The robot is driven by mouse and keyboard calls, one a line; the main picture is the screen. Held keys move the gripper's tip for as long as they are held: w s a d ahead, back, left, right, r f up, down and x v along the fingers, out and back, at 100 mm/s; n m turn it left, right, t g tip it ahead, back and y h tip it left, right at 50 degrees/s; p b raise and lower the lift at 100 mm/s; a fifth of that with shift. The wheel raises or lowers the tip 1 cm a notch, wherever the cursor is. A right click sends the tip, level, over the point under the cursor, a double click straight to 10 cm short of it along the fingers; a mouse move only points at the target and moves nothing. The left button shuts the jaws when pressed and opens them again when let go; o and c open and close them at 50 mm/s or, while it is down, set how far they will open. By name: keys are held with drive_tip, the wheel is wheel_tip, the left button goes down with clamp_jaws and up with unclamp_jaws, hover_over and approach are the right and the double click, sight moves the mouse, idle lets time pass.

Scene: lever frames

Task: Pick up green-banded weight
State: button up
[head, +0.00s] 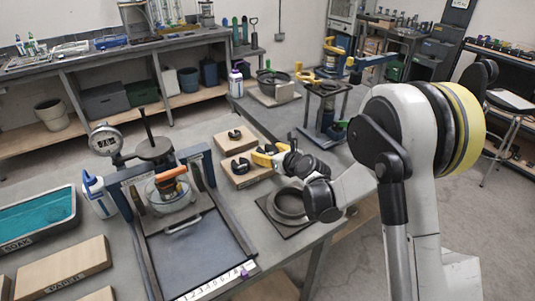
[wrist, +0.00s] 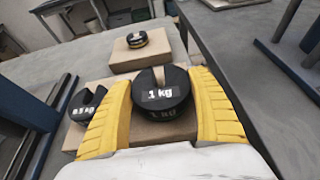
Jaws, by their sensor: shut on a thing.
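My gripper (head: 262,156) has its yellow fingers on either side of a black slotted weight marked "1 kg" (wrist: 174,88), shut on it, as the wrist view (wrist: 161,92) shows. The weight is over a wooden block (wrist: 150,131); I cannot tell whether it touches it. No green band shows on its visible faces. A second black slotted weight (wrist: 85,106) with a partly hidden label sits to the left.
A press-like frame with a dial gauge (head: 104,139) stands left of the blocks. A round dark ring on a plate (head: 290,205) lies in front of my gripper. A teal-filled tray (head: 38,217) is at the far left. Another stand (head: 325,105) is behind.

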drive_tip(key=shift+r+p, duration=0.3)
drive_tip(key=shift+r, duration=0.25)
drive_tip(key=r, duration=0.1)
drive_tip(key=r+p, duration=0.1)
drive_tip(key=r, duration=0.1)
drive_tip(key=shift+d+r+p, duration=0.25)
drive_tip(key=shift+p, duration=0.15)
drive_tip(key=s+d+r+p, duration=0.5)
drive_tip(key=d+r, duration=0.4)
drive_tip(key=d, duration=0.1)
drive_tip(key=shift+r, duration=0.25)
